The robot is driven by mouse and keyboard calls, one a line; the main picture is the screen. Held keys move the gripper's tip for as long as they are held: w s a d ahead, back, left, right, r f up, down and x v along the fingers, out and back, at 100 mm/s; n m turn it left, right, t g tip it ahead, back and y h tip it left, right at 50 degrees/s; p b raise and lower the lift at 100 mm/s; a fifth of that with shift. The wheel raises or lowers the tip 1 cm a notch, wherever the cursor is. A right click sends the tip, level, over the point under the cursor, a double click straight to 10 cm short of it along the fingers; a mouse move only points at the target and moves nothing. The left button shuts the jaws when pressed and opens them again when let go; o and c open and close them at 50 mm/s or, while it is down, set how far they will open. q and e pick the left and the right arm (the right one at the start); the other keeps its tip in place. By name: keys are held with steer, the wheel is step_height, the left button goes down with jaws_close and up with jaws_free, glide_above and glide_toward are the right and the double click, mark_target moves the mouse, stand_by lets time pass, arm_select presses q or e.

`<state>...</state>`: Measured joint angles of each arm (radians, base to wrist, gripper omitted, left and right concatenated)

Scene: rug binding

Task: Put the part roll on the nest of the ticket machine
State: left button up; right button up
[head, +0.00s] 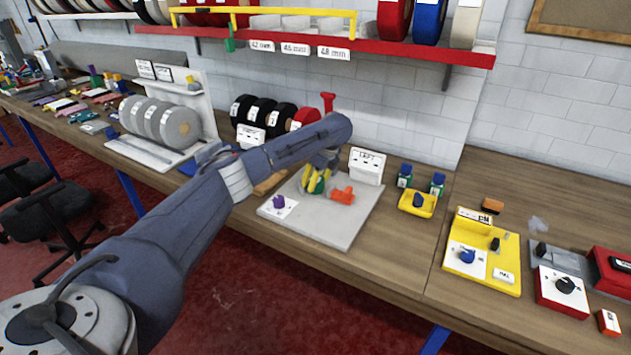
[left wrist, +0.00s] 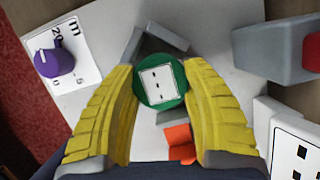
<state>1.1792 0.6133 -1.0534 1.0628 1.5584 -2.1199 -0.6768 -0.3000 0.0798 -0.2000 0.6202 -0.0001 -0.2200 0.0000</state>
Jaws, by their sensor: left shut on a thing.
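The part roll (left wrist: 162,82) appears to be a green disc with a white label in the left wrist view. My left gripper (left wrist: 166,90) is shut on it, with a yellow finger on each side. In the head view my left gripper (head: 317,184) is low over the ticket machine's light grey plate (head: 343,228), and the roll is mostly hidden there. A dark grey angled bracket (left wrist: 137,43), seemingly the nest, shows just beyond the roll. I cannot tell whether the roll touches it or hangs above it. My right gripper is not in view.
On the plate are a purple knob (head: 279,202) and an orange part (head: 342,195). A white labelled box (head: 367,166) stands behind. To the right are a yellow tray (head: 417,203) and a yellow station (head: 483,262). Black rolls (head: 262,113) stand behind my arm.

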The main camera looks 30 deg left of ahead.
arm_select(q)
steer(key=shift+f, duration=0.15)
steer(key=o, duration=1.4)
steer(key=v, duration=1.2)
